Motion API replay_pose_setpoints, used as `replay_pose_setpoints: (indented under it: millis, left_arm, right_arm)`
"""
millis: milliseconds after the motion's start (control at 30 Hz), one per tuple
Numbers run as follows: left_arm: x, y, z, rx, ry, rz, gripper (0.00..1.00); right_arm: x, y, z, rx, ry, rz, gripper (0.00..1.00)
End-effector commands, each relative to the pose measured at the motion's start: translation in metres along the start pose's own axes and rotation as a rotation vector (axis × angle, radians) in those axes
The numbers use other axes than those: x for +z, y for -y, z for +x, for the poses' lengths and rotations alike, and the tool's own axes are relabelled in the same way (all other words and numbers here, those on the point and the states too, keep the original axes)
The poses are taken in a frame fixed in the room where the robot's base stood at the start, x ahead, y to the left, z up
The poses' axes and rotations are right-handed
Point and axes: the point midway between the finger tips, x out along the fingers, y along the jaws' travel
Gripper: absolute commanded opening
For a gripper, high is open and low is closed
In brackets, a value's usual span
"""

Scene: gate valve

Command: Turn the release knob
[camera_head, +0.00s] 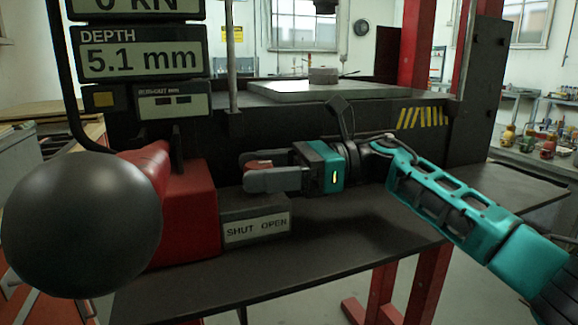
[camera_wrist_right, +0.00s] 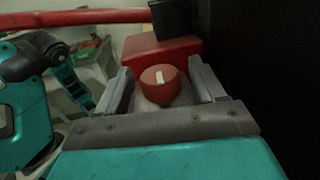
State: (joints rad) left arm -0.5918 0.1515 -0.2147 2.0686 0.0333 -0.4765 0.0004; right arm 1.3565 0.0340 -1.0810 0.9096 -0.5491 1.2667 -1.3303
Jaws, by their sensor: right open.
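The release knob is a round red knob (camera_wrist_right: 162,86) with a white mark on its top, seen in the right wrist view. In the head view only a little of the red knob (camera_head: 258,163) shows, above the near finger. Below it is a grey box (camera_head: 256,204) with a "SHUT OPEN" label. My right gripper (camera_head: 255,172) is open and level above the box. Its two fingers stand on either side of the knob, with gaps showing in the right wrist view (camera_wrist_right: 160,80). My left gripper is not in view.
A red pump body (camera_head: 190,215) stands left of the box. A large black ball (camera_head: 80,225) fills the lower left. Displays (camera_head: 140,57) hang above, one reading 5.1 mm. The dark shelf (camera_head: 350,225) is clear to the right, with the press bed (camera_head: 330,90) behind.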

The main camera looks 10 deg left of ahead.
Motion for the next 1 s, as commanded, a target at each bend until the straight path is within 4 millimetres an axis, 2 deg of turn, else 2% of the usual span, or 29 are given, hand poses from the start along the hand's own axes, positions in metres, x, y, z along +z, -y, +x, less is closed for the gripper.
replay_pose_setpoints:
  millis: [500, 700, 1000]
  left_arm:
    - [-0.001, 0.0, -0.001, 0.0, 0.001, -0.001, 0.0]
    - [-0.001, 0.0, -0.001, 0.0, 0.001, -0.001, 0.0]
    - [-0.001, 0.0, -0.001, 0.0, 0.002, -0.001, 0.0]
  right_arm:
    - [0.0, 0.001, -0.103, -0.005, 0.001, 0.001, 0.69]
    - [0.0, 0.0, -0.121, -0.003, 0.0, 0.001, 0.69]
    - [0.0, 0.0, -0.123, -0.001, 0.0, 0.0, 0.69]
